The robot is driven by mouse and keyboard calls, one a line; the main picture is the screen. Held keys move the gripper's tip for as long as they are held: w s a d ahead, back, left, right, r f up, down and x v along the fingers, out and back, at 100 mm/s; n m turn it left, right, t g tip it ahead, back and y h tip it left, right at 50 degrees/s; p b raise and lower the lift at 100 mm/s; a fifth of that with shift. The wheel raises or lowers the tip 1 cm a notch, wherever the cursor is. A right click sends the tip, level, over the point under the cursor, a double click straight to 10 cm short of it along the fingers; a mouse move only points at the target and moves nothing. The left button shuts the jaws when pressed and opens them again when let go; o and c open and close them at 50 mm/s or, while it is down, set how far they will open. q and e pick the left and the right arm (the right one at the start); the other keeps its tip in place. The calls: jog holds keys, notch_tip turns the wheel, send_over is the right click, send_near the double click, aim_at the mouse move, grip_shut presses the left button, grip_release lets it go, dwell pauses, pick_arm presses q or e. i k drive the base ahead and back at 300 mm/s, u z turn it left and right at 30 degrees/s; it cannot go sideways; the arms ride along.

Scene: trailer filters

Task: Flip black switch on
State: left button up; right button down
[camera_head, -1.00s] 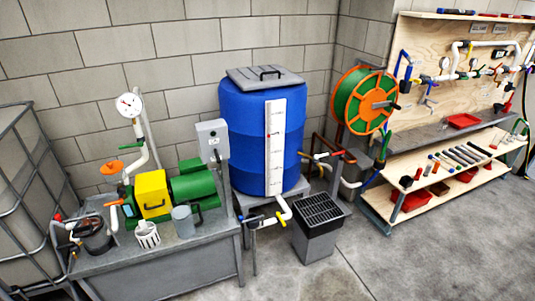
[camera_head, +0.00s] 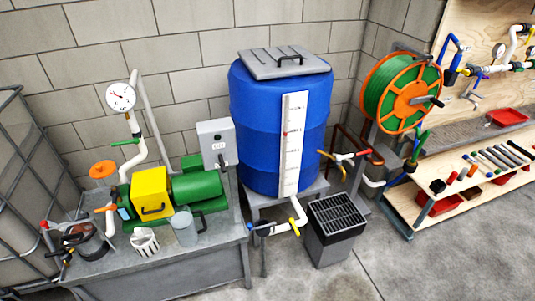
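A grey control box (camera_head: 217,143) stands on a post between the green pump motor and the blue barrel. A small black switch (camera_head: 220,158) shows on its front face; its position is too small to tell. The green motor (camera_head: 195,187) with a yellow cover (camera_head: 151,193) sits on the grey metal bench to the left of the box. Neither of my grippers shows in the head view.
A blue barrel (camera_head: 262,125) stands right of the box. A grey bin with a grated top (camera_head: 336,215) is on the floor. Floor at the lower right is clear.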

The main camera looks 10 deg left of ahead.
aim_at(223, 169)
jog(key=u, duration=0.25)
jog(key=i, duration=0.8)
jog(key=u, duration=0.95)
jog(key=i, duration=0.3)
jog(key=u, duration=0.35)
